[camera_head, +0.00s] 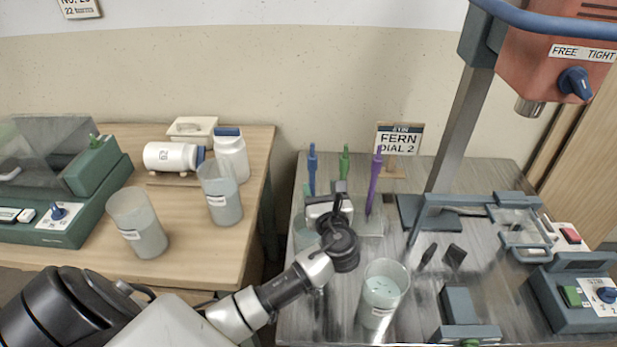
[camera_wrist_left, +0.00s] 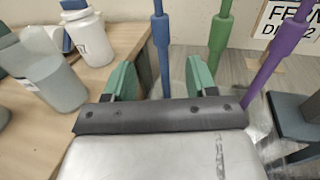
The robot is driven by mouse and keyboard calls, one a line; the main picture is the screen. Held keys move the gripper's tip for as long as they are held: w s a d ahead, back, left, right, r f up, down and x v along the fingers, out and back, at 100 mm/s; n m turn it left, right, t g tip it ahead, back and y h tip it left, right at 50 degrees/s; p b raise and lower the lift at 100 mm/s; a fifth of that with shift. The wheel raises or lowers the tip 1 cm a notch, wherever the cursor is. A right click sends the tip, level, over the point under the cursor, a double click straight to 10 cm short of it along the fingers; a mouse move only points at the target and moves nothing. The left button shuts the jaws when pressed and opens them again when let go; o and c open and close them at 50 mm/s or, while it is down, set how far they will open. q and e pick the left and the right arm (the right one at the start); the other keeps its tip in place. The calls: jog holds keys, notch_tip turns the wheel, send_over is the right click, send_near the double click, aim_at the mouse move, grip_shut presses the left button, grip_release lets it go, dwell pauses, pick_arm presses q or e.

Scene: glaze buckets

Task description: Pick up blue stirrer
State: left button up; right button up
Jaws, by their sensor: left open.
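The blue stirrer (camera_head: 312,168) stands upright at the back of the metal table, leftmost of three stirrers. My left gripper (camera_head: 322,199) is in front of it, and the gripper body hides the stirrer's lower part in the head view. In the left wrist view, the blue stirrer (camera_wrist_left: 161,45) shows between the two green fingers of my left gripper (camera_wrist_left: 160,78), which is open. The shaft passes out of sight behind the gripper body. I cannot tell whether a finger touches it. My right gripper is not in view.
A green stirrer (camera_head: 345,162) and a purple stirrer (camera_head: 374,180) stand close to the right. A bucket with pale blue contents (camera_head: 383,292) is near the front. Two buckets (camera_head: 138,222) and white jars (camera_head: 231,155) are on the wooden table. A metal post (camera_head: 458,130) rises at right.

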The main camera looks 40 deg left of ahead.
aim_at(313, 166)
pick_arm(q)
jog(key=x, duration=0.6)
jog(key=shift+w+a+r, duration=0.1)
jog(key=shift+w+r, duration=0.05)
jog(key=shift+w, duration=0.05)
jog(key=x, duration=0.4)
jog(key=shift+w+p, duration=0.15)
jog(key=shift+p, duration=0.25)
jog(key=shift+w+a, duration=0.2)
jog(key=shift+a, duration=0.05)
jog(key=c, duration=0.8)
jog(key=shift+c, duration=1.1)
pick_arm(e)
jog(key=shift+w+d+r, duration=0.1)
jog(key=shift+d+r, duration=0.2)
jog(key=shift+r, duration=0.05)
